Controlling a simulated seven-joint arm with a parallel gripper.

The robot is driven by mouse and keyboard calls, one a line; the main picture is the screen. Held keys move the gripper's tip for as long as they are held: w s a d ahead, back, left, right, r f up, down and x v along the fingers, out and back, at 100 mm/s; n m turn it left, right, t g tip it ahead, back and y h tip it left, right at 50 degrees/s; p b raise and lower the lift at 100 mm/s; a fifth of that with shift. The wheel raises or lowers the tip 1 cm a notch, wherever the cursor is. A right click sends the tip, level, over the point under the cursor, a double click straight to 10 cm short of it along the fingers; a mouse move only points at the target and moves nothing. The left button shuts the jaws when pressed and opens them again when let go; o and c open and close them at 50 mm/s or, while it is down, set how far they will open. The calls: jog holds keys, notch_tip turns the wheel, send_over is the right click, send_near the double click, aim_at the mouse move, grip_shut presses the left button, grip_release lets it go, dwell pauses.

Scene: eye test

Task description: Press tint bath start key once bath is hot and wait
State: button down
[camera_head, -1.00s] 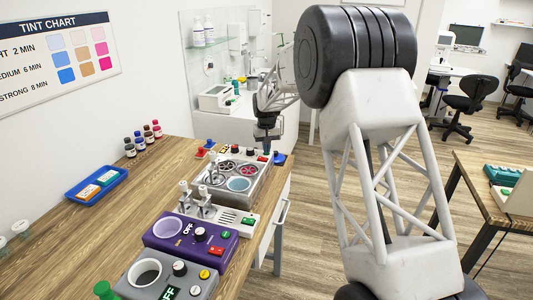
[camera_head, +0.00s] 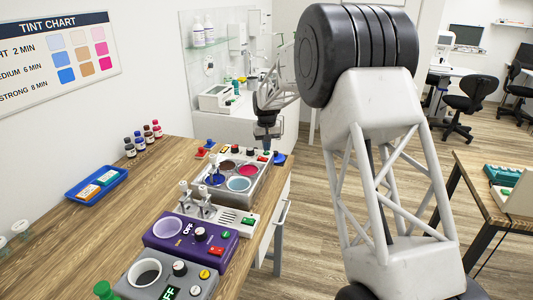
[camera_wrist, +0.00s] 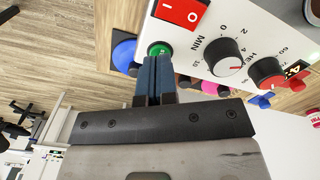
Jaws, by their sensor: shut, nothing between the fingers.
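The tint bath (camera_head: 222,207) is a silver box with several round wells of coloured liquid: blue, brown, crimson and pale blue. The green key (camera_wrist: 159,48) is at the panel's corner. My gripper (camera_wrist: 154,60) is shut and empty, its blue fingertips right at the key's lower edge; contact cannot be told. In the head view my gripper (camera_head: 267,150) is at the bath's far end.
A blue dome (camera_wrist: 124,50) stands beside the key. Nearer are a purple warmer (camera_head: 180,240) and a grey one (camera_head: 190,287). A blue tray (camera_head: 96,183) and several bottles (camera_head: 143,140) are on the left. The wooden counter between is mostly clear.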

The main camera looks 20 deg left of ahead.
notch_tip(320, 180, up, 7)
dwell(1.0)
jog(key=shift+f, duration=0.1)
dwell(0.3)
jog(key=s+d+r+m, duration=0.1)
jog(key=s+d+r, duration=0.4)
jog(key=s+d, duration=0.45)
jog(key=s+d+r+m+t, duration=0.1)
jog(key=s+d+r, duration=0.45)
jog(key=d, duration=0.65)
jog(key=s+d+r+m, duration=0.1)
jog(key=s+d+r, duration=0.4)
jog(key=s+d, duration=0.5)
jog(key=s+d+f+m, duration=0.1)
jog(key=s+d, duration=0.4)
jog(key=s, duration=0.6)
jog(key=s+d+f+m+t, duration=0.1)
jog(key=s+d+f, duration=0.3)
jog(key=s, duration=0.6)
jog(key=s+d+f+m, duration=0.1)
jog(key=s+d+f, duration=0.1)
jog(key=s+d, duration=0.6)
jog(key=shift+s+f+t, duration=0.3)
jog(key=shift+s+f, duration=0.05)
jog(key=shift+s, duration=1.45)
